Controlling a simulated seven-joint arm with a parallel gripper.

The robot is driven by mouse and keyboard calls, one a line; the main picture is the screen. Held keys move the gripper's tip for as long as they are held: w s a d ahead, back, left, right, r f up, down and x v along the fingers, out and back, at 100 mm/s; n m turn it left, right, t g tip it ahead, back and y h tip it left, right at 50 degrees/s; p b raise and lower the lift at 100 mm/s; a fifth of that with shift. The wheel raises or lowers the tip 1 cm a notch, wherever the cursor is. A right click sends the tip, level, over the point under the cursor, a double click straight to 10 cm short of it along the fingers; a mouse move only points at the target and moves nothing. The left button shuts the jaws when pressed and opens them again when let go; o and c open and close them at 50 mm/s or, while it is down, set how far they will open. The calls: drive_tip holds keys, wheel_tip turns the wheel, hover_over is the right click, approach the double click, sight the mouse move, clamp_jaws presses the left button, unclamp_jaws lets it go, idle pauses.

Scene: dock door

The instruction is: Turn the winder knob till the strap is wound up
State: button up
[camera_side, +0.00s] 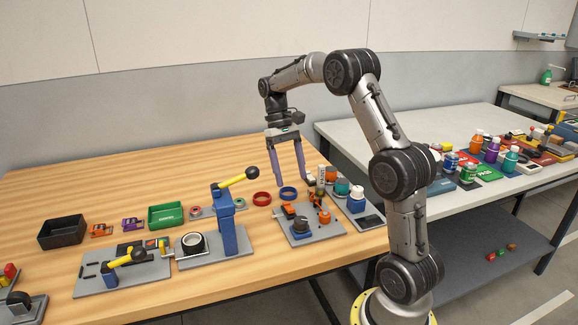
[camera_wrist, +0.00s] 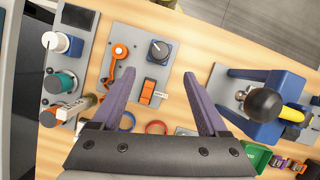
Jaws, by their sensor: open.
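My gripper (camera_side: 291,183) is open and empty, its two purple fingers pointing down above the table; it also shows in the wrist view (camera_wrist: 158,75). A grey plate (camera_side: 321,233) carries a black knob (camera_side: 300,224) on a blue base, an orange lever and an orange switch block. In the wrist view the black knob (camera_wrist: 159,50) lies beyond the fingertips, with no finger touching it. Beside it a second panel (camera_side: 371,222) carries a white knob (camera_side: 356,200), a teal knob (camera_side: 342,187) and an orange one. I cannot tell which is the winder knob, and no strap is clear.
A blue post with a yellow lever (camera_side: 236,181) stands left of the plate, its black ball raised. Red (camera_side: 262,199) and blue (camera_side: 288,193) rings lie near the gripper. A green bin (camera_side: 165,217) and black bin (camera_side: 61,233) stand left. The table's back left is clear.

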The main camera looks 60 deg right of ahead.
drive_tip(key=shift+v, duration=0.9)
drive_tip(key=n+t+h, duration=0.3)
drive_tip(key=n+t, duration=0.1)
drive_tip(key=n, duration=1)
approach(301, 220)
drive_tip(key=f, duration=0.9)
drive_tip(key=shift+w+d, duration=0.1)
drive_tip(key=shift+d, duration=0.2)
